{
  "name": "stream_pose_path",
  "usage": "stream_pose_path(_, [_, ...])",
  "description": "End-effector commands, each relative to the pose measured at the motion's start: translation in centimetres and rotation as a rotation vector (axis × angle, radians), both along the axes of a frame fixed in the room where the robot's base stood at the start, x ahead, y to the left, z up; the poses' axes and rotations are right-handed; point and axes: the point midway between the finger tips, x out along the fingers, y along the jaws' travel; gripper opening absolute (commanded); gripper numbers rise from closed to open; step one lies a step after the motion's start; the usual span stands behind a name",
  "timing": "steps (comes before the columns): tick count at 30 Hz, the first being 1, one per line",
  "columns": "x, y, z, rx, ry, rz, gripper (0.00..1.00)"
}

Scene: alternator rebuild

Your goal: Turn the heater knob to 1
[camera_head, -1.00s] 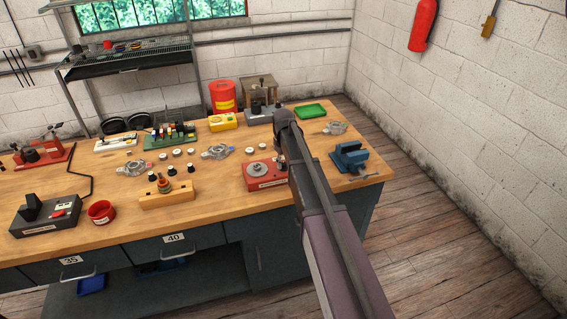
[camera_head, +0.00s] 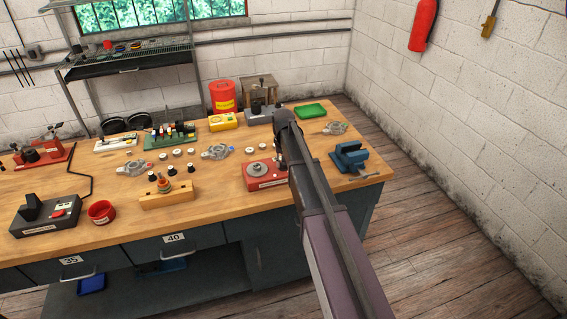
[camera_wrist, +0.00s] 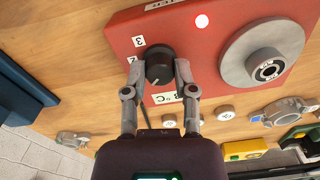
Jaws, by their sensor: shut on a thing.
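The heater is a red box (camera_head: 251,180) near the right front of the workbench, with a round grey plate on top. In the wrist view its red panel (camera_wrist: 123,35) carries a black knob (camera_wrist: 158,62) with number labels 3 and 2 beside it; the label 1 is not visible. A small pale mark shows on the knob's lower part. My gripper (camera_wrist: 159,70) has one finger on each side of the knob and is shut on it. In the head view my arm hides the gripper and most of the knob.
A blue vise (camera_head: 350,158) stands to the right of the heater. A green tray (camera_head: 311,111) and a grey machine (camera_head: 262,115) lie behind. Alternator parts and a yellow block (camera_head: 168,196) are to the left. Some bare bench surrounds the heater.

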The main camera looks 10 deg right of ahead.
Motion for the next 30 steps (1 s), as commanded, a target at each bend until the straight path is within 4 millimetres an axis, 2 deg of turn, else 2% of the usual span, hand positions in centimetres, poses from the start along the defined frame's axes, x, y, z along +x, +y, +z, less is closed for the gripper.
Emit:
stream_pose_path(7, [-0.27,0.06,-0.06,0.001,0.005,0.001,0.00])
stream_pose_path(8, [-0.27,0.06,-0.06,0.001,0.005,0.002,0.42])
stream_pose_path(9, [-0.27,0.06,-0.06,0.001,0.005,0.002,0.54])
stream_pose_path(11, [-0.23,0.05,-0.05,0.001,0.004,0.002,0.71])
stream_pose_path(30, [-0.05,-0.01,-0.01,0.000,0.001,0.041,0.71])
